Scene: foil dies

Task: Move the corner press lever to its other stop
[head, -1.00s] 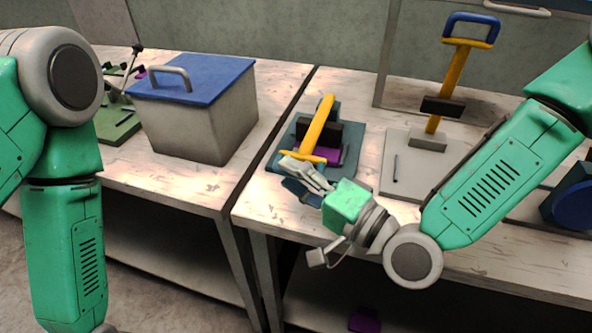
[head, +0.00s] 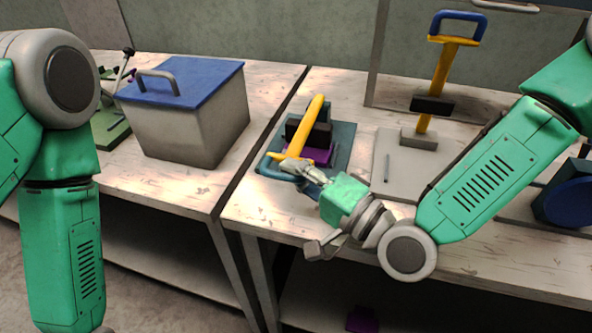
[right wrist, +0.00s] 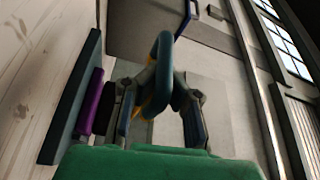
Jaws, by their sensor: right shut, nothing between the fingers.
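The press near the front-left corner of the right bench has a teal base (head: 340,150), a dark block, a purple piece (head: 318,154) and a yellow lever (head: 314,122). The lever slopes down toward the bench front and ends in a blue loop handle (head: 266,163). My right gripper (head: 291,167) is at this handle, its fingers shut with nothing gripped. In the right wrist view the blue loop (right wrist: 163,50) stands at the fingertips; contact is unclear. My left arm hangs at the left; its gripper is out of view.
A second press with an upright yellow lever (head: 440,80) and blue handle stands behind to the right. A grey box with a blue lid (head: 185,82) stands on the left bench. A blue round part (head: 575,205) is at the far right.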

